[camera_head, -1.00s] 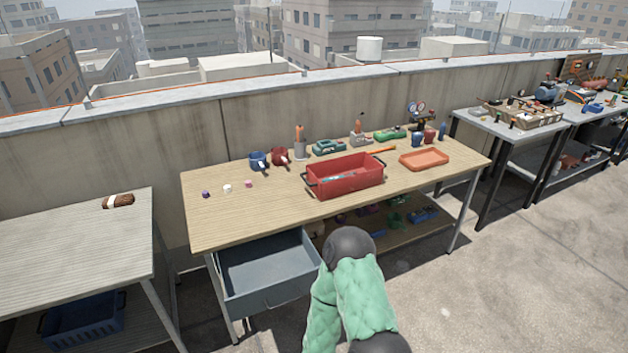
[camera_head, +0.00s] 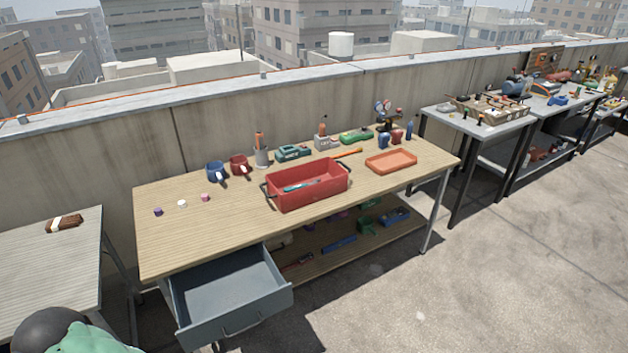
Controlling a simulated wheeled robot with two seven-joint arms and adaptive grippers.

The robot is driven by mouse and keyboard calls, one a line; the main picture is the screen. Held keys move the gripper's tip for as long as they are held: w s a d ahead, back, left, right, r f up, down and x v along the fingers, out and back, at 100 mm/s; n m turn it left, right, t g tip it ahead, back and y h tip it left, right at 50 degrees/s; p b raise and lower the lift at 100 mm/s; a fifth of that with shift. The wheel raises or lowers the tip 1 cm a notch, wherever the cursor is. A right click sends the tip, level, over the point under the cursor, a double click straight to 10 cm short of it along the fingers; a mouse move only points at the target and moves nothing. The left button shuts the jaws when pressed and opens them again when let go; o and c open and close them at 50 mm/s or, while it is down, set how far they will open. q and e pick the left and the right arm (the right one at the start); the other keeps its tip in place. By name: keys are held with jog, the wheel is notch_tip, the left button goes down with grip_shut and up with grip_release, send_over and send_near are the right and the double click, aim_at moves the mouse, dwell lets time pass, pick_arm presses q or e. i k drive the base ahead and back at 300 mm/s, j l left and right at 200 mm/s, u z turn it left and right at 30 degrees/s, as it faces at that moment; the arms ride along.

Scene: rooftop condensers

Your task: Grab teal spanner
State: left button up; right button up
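A teal tool that looks like the spanner (camera_head: 300,186) lies inside the red tote (camera_head: 318,192) on the wooden workbench (camera_head: 230,228). The tote's front wall hides part of it, so its full shape is not clear. Part of my arm, with a green cover, shows at the bottom left corner, away from the tote. Neither gripper is in view.
A grey drawer (camera_head: 230,290) stands open under the bench's left front. An orange tray (camera_head: 391,161) lies right of the tote. Two mugs (camera_head: 216,172), a grey cup (camera_head: 261,156) and a teal-green power tool (camera_head: 293,153) stand behind. The bench's left part is mostly clear.

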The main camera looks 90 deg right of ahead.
aim_at(296, 187)
jog(key=k+l, duration=0.2)
jog(key=l, duration=0.25)
jog(key=k+l, duration=0.25)
jog(key=l, duration=0.15)
jog(key=k+l, duration=0.2)
jog(key=l, duration=0.25)
jog(key=k+l+u, duration=0.1)
jog(key=l, duration=0.35)
jog(key=k+l, duration=0.6)
jog(key=l, duration=0.2)
